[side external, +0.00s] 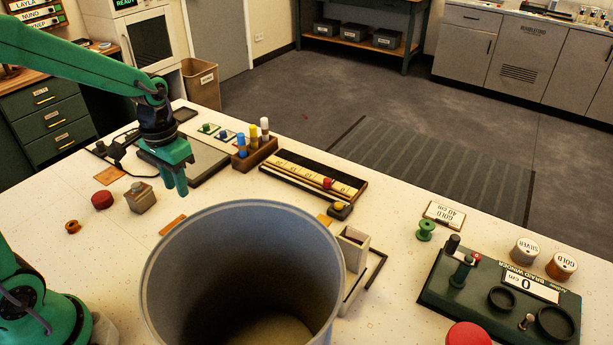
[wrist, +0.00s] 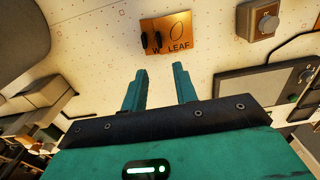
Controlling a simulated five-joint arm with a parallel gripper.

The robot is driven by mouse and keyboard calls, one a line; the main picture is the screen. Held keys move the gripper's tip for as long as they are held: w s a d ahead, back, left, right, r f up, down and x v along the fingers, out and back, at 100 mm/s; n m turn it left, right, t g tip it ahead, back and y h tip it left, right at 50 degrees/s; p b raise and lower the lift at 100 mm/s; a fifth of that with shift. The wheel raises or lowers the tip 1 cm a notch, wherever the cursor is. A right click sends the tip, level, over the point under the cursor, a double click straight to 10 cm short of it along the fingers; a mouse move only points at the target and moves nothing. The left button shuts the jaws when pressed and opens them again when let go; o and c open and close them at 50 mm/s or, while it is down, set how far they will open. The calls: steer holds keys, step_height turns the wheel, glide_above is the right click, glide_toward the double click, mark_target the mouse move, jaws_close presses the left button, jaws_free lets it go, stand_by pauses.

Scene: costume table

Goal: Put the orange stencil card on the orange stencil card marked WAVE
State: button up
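My gripper (side external: 175,188) is open and empty, with its fingers pointing down above the table; the wrist view shows a gap between its fingertips (wrist: 160,70). In the wrist view an orange card (wrist: 185,48) marked LEAF lies ahead of the fingers, apart from them. Its left part has dark cut shapes and a letter W; I cannot tell whether this is a second card under it.
A tall grey bin (side external: 160,270) stands in front. A bottle rack (side external: 253,152) and long ruler tray (side external: 313,178) stand behind. A green braid winder (side external: 440,292) is right.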

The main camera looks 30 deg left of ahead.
steer(key=shift+r, duration=0.15)
steer(key=s+d+r+t, duration=0.3)
steer(key=s+r+t, duration=0.2)
steer(key=s+r, duration=0.5)
steer(key=shift+s+d+r+t, duration=0.3)
steer(key=shift+s+d+r, duration=0.05)
steer(key=shift+r, duration=0.1)
